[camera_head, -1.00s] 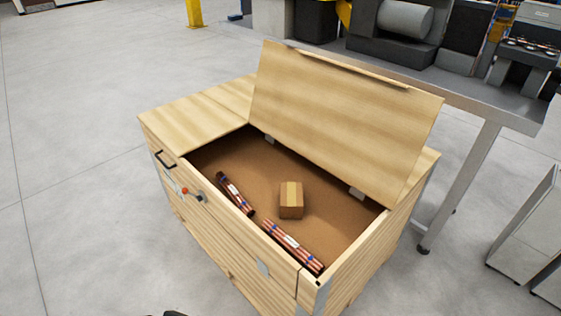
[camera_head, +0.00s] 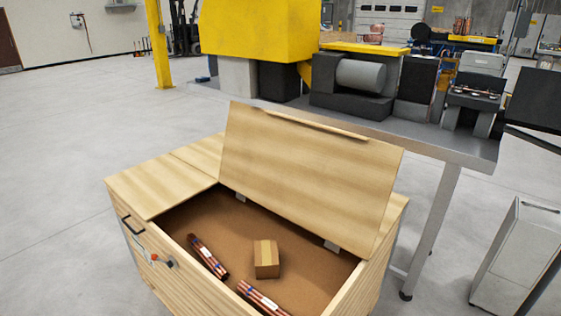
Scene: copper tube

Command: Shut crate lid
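The wooden crate (camera_head: 150,278) stands on the floor in the lower middle of the head view. Its lid (camera_head: 300,172) is open, raised and leaning back on hinges at the far side of the opening. A fixed wooden panel (camera_head: 165,180) covers the left part of the top. Inside lie a small cardboard box (camera_head: 266,260) and two bundles of copper tubes, one to the left (camera_head: 207,257) and one near the front (camera_head: 262,298). The crate's lower front is cut off by the frame edge. Neither of my grippers shows.
A metal table (camera_head: 440,150) with machinery stands close behind the crate, one leg near its right side. A grey cabinet (camera_head: 515,260) is at the right. A yellow post (camera_head: 158,45) stands at the back. The floor at left is clear.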

